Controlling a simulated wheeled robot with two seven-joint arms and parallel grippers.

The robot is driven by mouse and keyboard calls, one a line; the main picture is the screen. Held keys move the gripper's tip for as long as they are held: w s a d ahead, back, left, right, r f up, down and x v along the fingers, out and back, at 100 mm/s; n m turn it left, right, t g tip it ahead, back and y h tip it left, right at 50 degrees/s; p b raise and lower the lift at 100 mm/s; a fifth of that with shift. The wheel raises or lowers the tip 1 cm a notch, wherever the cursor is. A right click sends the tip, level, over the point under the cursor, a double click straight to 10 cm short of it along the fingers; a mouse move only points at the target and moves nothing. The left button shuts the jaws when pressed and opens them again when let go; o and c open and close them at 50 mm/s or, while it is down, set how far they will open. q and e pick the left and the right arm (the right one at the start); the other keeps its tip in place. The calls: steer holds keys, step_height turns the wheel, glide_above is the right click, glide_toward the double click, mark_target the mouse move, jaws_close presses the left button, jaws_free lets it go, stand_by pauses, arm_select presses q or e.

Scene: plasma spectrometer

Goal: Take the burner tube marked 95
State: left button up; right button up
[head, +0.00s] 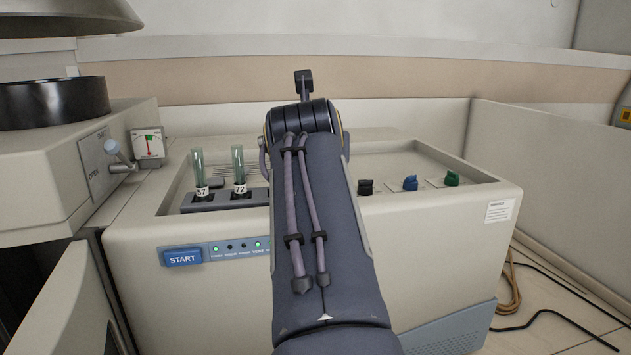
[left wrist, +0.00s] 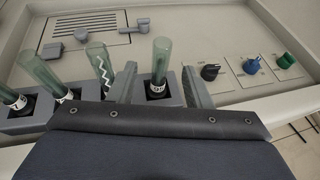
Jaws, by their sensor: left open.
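Green glass burner tubes stand upright in a dark rack. In the head view I read 57 on the left tube (head: 199,172) and 72 on the tube beside it (head: 238,170); my arm hides the rest of the rack. In the left wrist view, one tube (left wrist: 161,62) stands in its socket between the spread fingers of my left gripper (left wrist: 160,87). Its label is too small to read surely. A tube with a white zigzag (left wrist: 101,64) stands just left of the fingers. I cannot make out 95 on any tube. My right gripper is not in view.
Black (head: 366,187), blue (head: 410,183) and green (head: 452,178) knobs sit right of the rack. A blue START button (head: 183,257) is on the front panel. A small gauge (head: 149,145) stands at the left. A raised rim surrounds the recessed top.

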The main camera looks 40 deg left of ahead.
arm_select(q)
steer(key=x, duration=0.6)
steer(key=shift+w+a+r, duration=0.2)
steer(key=shift+w+a, duration=0.1)
steer(key=shift+w, duration=0.1)
steer(key=shift+c, duration=0.5)
jaws_close()
